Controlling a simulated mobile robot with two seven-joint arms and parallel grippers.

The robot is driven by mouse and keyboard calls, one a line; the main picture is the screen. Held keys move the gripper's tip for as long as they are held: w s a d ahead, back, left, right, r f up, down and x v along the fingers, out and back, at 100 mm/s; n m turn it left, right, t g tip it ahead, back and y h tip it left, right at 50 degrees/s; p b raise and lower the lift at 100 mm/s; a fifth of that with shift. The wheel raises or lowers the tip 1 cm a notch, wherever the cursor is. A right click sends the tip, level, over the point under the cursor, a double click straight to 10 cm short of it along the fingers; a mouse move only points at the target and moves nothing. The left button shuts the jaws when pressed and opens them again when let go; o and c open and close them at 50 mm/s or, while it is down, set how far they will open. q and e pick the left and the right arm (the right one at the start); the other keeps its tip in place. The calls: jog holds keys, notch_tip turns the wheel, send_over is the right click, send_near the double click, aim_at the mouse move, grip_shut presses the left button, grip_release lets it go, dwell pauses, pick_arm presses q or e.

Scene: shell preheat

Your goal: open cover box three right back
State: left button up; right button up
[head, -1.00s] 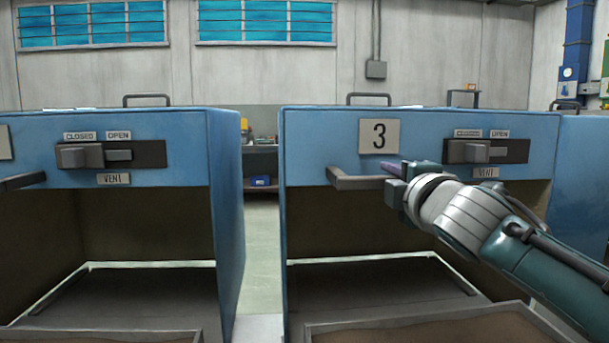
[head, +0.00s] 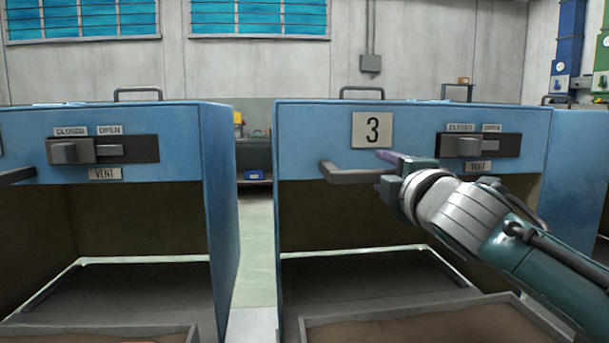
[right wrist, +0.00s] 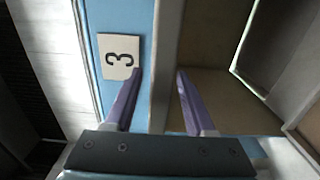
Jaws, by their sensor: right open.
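Box three is a blue box (head: 310,145) with a plate marked 3 (head: 372,130) on its front panel and an open space below the panel. A grey bar handle (head: 343,173) sticks out under the plate. My right gripper (head: 379,170) is at the right part of this handle, with one purple finger above the bar and one below. In the right wrist view my open gripper (right wrist: 158,72) has the grey handle (right wrist: 166,40) between its fingers, without clear contact. The vent knob (head: 466,146) sits under the CLOSED label. My left gripper is out of view.
A similar blue box (head: 222,190) stands to the left, with a narrow gap between the two. A tray (head: 310,328) with brown contents is in front of box three. Another blue box (head: 580,150) adjoins on the right.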

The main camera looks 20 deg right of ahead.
jog(key=p+v, duration=0.1)
jog(key=v, duration=0.8)
jog(key=s+a+r+m+g+y+p, duration=0.1)
jog(key=s+a+m+g+p, duration=0.35)
jog(key=s+p, duration=0.4)
jog(key=s+a+r+m+g+y+p, duration=0.1)
jog(key=s+a+m+g+y+p, duration=0.3)
jog(key=s, duration=0.7)
jog(key=s+a+m+g+h+p, duration=0.1)
jog(key=s+a+m+g+p, duration=0.1)
jog(key=s+m+g+p, duration=0.55)
notch_tip(320, 180, up, 36)
jog(key=s+n+t+p, duration=0.1)
jog(key=n+t+p, duration=0.1)
jog(key=p, duration=3.3)
jog(key=shift+s+n+p, duration=0.2)
jog(key=shift+n+p, duration=0.1)
jog(key=shift+f, duration=0.2)
